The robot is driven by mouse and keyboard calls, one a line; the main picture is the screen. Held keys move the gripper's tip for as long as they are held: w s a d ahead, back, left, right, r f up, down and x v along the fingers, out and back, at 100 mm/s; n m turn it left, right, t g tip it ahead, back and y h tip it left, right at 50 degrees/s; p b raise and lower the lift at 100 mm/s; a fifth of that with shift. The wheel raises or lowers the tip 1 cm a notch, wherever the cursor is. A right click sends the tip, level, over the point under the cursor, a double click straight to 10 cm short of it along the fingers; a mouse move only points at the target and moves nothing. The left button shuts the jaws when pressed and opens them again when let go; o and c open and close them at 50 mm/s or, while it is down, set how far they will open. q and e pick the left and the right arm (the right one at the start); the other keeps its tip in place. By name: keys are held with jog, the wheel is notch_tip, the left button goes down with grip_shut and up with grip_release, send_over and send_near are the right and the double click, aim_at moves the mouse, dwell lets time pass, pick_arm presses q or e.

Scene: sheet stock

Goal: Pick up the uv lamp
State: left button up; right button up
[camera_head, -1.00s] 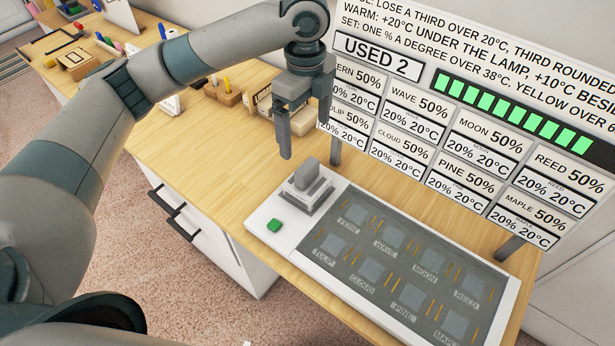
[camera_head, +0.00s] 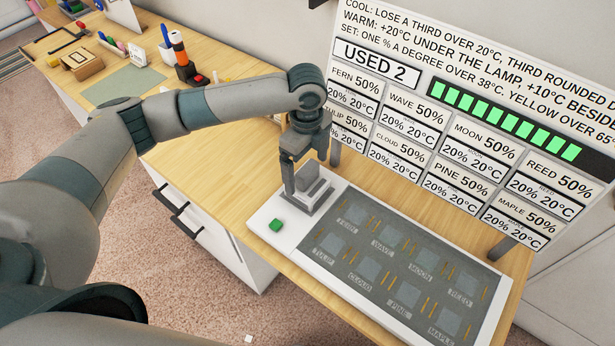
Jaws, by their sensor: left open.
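The uv lamp appears to be the grey block (camera_head: 314,188) standing on a dark grey base at the far left corner of the white board (camera_head: 262,222). My left gripper (camera_head: 306,172) points down at the block with its jaws open. One finger is in front of the block's left side; the other is partly hidden behind its top. I cannot tell whether either finger touches it. The block still rests on its base. My right gripper is not in view.
A green button (camera_head: 276,225) is beside the lamp's base. The board's dark panel (camera_head: 390,285) carries several labelled squares. A large sign (camera_head: 460,130) stands behind on posts.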

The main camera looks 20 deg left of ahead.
pick_arm(q)
jog(key=shift+f, duration=0.2)
jog(key=shift+f+p, duration=0.5)
jog(key=shift+p, duration=0.05)
jog(key=f+p, duration=0.1)
jog(key=f, duration=0.2)
jog(key=shift+w+f, duration=0.1)
jog(key=shift+w, duration=0.1)
jog(key=shift+f, duration=0.45)
jog(key=c, duration=1.4)
jog(key=shift+r, duration=0.15)
jog(key=shift+c, duration=0.2)
